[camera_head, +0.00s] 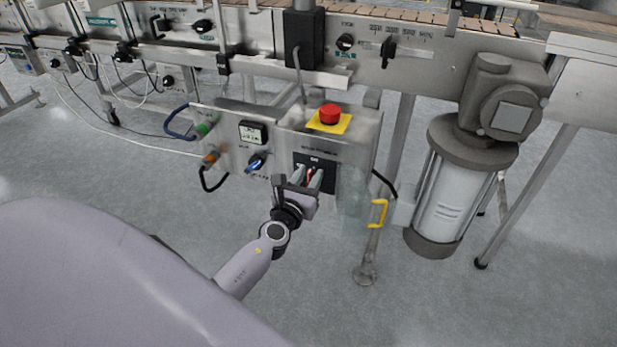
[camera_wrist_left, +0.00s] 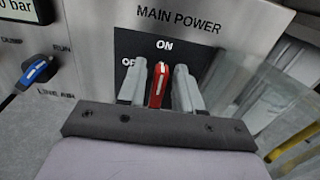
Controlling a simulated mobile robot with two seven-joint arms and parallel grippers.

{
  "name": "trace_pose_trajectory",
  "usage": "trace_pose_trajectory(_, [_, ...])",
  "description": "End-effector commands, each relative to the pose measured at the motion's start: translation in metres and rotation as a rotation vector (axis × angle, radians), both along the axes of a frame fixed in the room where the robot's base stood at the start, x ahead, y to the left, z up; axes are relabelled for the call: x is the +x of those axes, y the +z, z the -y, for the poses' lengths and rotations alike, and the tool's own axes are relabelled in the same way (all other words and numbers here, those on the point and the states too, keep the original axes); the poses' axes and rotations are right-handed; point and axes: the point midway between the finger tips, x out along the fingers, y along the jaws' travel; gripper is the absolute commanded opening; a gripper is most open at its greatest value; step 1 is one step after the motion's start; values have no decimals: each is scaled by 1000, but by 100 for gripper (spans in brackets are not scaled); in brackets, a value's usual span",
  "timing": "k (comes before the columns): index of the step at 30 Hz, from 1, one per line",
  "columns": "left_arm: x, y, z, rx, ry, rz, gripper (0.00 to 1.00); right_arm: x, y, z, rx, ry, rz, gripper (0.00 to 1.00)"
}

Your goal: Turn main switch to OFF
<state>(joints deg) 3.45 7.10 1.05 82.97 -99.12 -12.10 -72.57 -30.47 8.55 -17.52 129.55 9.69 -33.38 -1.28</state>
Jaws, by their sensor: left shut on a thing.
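The main power switch is a red handle (camera_wrist_left: 157,85) on a black plate (camera_wrist_left: 205,56) below the "MAIN POWER" label. In the left wrist view the handle points roughly up, under the "ON" mark; the "OFF" mark at its left is partly covered by a finger. My left gripper (camera_wrist_left: 157,88) has one finger on each side of the red handle and is shut on it. In the head view my left gripper (camera_head: 311,178) reaches the black plate (camera_head: 328,178) on the control box, and the red handle (camera_head: 309,174) shows only slightly between the fingers. My right gripper is not in view.
A red emergency button (camera_head: 330,113) on a yellow base sits on top of the box. A blue-marked knob (camera_head: 257,162) and a gauge (camera_head: 253,132) are left of the switch. A yellow handle (camera_head: 378,213) and a clear panel (camera_head: 353,205) are at its right.

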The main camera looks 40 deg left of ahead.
Motion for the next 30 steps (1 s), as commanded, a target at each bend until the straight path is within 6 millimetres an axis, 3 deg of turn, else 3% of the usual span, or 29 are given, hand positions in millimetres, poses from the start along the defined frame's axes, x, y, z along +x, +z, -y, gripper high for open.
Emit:
trace_pose_trajectory(11, [-2,-3,-4,-204,0,48,4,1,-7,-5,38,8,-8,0])
trace_pose_trajectory(30, [-4,-10,-15,-795,0,190,4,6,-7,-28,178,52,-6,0])
